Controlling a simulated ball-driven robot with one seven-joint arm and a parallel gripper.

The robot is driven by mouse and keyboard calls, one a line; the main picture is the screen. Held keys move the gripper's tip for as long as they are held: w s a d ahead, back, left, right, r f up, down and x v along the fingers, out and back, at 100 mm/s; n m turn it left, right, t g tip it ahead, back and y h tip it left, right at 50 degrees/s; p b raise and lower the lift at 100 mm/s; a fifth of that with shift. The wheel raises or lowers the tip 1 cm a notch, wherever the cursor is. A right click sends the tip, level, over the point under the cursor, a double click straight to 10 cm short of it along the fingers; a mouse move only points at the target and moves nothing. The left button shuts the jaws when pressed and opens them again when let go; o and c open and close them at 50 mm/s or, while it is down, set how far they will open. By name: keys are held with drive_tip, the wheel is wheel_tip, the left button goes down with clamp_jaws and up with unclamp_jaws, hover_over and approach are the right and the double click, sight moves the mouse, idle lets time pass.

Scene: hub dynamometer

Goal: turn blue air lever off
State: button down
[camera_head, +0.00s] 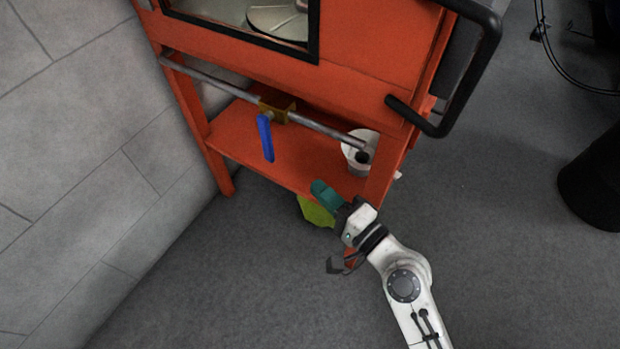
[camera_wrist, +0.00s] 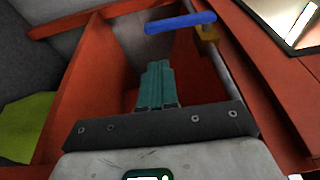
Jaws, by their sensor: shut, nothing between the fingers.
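The blue air lever (camera_head: 265,138) hangs down from a brass-coloured valve (camera_head: 277,110) on a grey pipe under the orange cabinet. My gripper (camera_head: 319,187), with teal fingers, is to the right of the lever and lower in the head view, apart from it, near the front edge of the orange shelf. In the wrist view the blue lever (camera_wrist: 180,22) lies across the top, beyond the tips of my gripper (camera_wrist: 158,66). The brass valve (camera_wrist: 207,33) is at the lever's right end. The fingers are together and hold nothing.
The orange cabinet (camera_head: 351,60) has a black handle (camera_head: 490,40) at its right. A white bucket (camera_head: 352,158) stands on the orange shelf (camera_head: 238,138). A yellow-green object (camera_head: 316,211) lies below the shelf. A grey wall is at the left. Floor in front is clear.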

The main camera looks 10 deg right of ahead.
drive_tip(key=shift+v, duration=1.6)
drive_tip(key=shift+r, duration=0.1)
drive_tip(key=s+f+n+g, duration=0.4)
drive_tip(key=f+n+g, duration=0.1)
drive_tip(key=f+n, duration=0.2)
drive_tip(key=s+d+f+n+g+h, duration=0.3)
drive_tip(key=s+d+g+h, duration=0.2)
drive_tip(key=s+d, duration=0.35)
drive_tip(key=s+d+f+n+g+h, duration=0.25)
drive_tip(key=s+d+g+h, duration=0.2)
drive_tip(key=s+d, duration=0.35)
wheel_tip(320, 180, up, 27)
drive_tip(key=s+a+p, duration=0.1)
drive_tip(key=p, duration=2.6)
drive_tip(key=shift+a+f, duration=0.2)
drive_tip(key=shift+a, duration=0.05)
drive_tip(key=shift+m+g, duration=0.25)
